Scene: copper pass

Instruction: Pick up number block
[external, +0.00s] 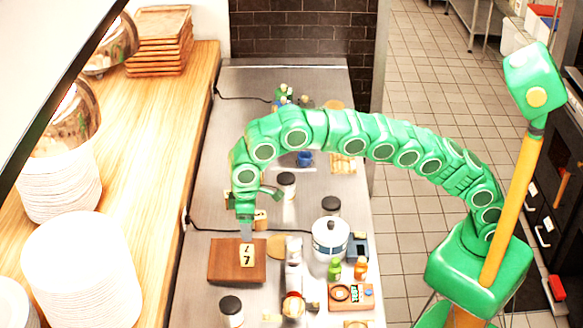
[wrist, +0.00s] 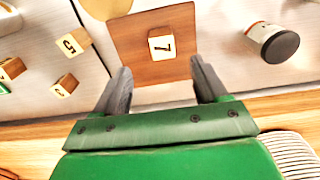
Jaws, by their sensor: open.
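A small number block (wrist: 161,46) with a dark 7 on its pale face sits on a square brown wooden board (wrist: 125,35) in the wrist view. In the external view the block (external: 246,259) is on the same board (external: 222,262) on the steel counter. My gripper (wrist: 160,64) is open and empty, its two grey fingers apart. In the wrist view the block appears between and just beyond the fingertips. In the external view my gripper (external: 246,236) points down over the board, close to the block; the exact gap is unclear.
Other number blocks, including a 5 (wrist: 72,44), lie left of the board in the wrist view. A dark-lidded jar (wrist: 272,42) stands to its right. In the external view a white pot (external: 330,240) and small bottles crowd the counter right of the board.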

